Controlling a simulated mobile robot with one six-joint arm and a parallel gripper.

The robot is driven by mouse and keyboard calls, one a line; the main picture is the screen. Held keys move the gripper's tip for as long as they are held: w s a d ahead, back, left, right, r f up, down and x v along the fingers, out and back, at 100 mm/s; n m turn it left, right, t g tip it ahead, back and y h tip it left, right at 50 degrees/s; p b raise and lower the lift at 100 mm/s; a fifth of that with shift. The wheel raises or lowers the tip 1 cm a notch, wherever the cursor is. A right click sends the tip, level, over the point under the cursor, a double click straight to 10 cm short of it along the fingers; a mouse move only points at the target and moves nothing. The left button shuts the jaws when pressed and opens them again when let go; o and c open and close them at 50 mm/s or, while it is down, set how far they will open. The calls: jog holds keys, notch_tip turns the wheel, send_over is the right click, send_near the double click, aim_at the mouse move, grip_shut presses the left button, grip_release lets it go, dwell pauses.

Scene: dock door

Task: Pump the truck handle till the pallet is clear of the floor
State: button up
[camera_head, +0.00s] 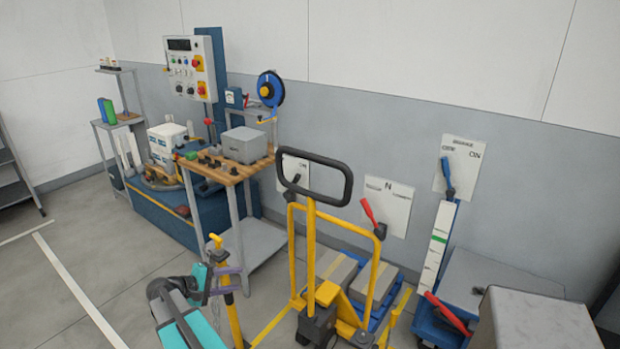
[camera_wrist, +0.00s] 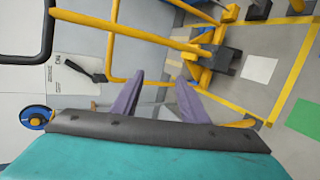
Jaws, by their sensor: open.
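The yellow pallet truck (camera_head: 325,295) stands at the centre of the head view. Its upright handle ends in a black loop (camera_head: 347,187); the loop also shows at the upper left of the wrist view (camera_wrist: 48,30). The blue pallet (camera_head: 375,322) is behind the truck's mast, carrying grey boxes (camera_head: 372,281). Its underside is hidden, so any gap to the floor cannot be told. My gripper (camera_head: 240,279) is low and left of the handle. Its purple fingers (camera_wrist: 158,78) are apart with nothing held between them, and the handle loop is clear of them.
A wooden-topped bench (camera_head: 232,171) with a grey box stands behind my gripper. A yellow post (camera_head: 233,318) is close beside the gripper. Wall switch panels (camera_head: 388,205) and a blue stand with a red lever (camera_head: 447,313) are right. Open floor lies left.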

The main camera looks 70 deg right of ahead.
jog(key=s+d+r+m+g+h, duration=0.2)
jog(key=s+d+r, duration=0.1)
jog(key=d+r, duration=1)
jog(key=m+g+h, duration=0.2)
jog(key=m+g, duration=0.1)
jog(key=g, duration=0.2)
send_near(307, 159)
jog(key=v, duration=0.2)
jog(key=shift+w+a+p, duration=0.1)
jog(key=shift+a+p, duration=0.15)
jog(key=shift+p, duration=0.2)
jog(key=shift+t, duration=0.3)
jog(key=p+x, duration=0.2)
jog(key=x, duration=0.5)
jog(key=p+x, duration=0.3)
jog(key=x, duration=0.3)
jog(key=shift+d+r, duration=0.25)
jog(key=shift+d, duration=0.05)
jog(key=shift+s, duration=0.25)
grip_shut()
